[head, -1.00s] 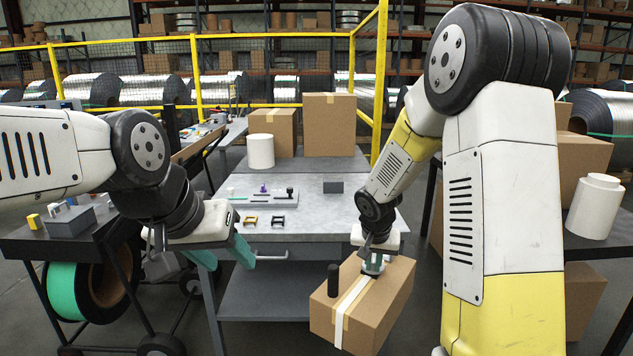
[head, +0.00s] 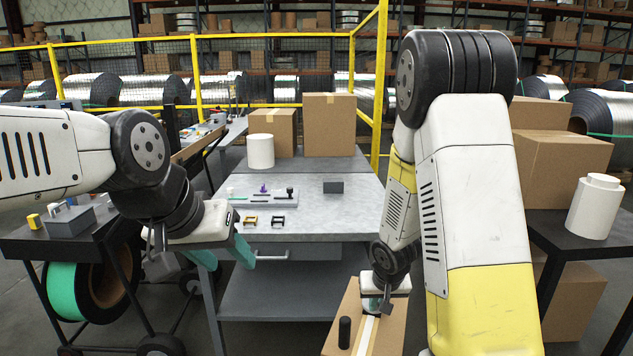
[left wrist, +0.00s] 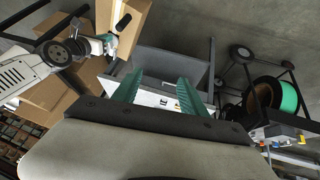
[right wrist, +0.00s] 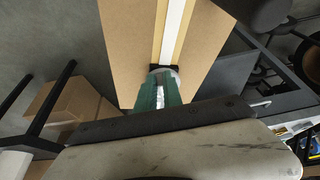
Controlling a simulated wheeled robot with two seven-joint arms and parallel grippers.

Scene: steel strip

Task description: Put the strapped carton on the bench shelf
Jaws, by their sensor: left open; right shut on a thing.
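The strapped carton (head: 393,333) is a brown box with a pale strap along its top, low at the bottom edge of the head view and partly cut off. My right gripper (head: 374,304) is shut on the strap at the carton's top. In the right wrist view the green fingers (right wrist: 160,88) meet at the strap, with the carton (right wrist: 125,40) beyond them. The bench has a lower shelf (head: 275,300) under its grey top (head: 330,215); the carton is in front of it and to the right. My left gripper (head: 257,255) is open and empty in front of the bench's left side.
The bench top holds two cartons (head: 330,125), a white cylinder (head: 260,151) and small tools. A dark side table (head: 560,240) with a white container (head: 597,206) stands right. A cart (head: 80,235) with a green strap reel (head: 68,290) stands left. Yellow railing (head: 200,75) runs behind.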

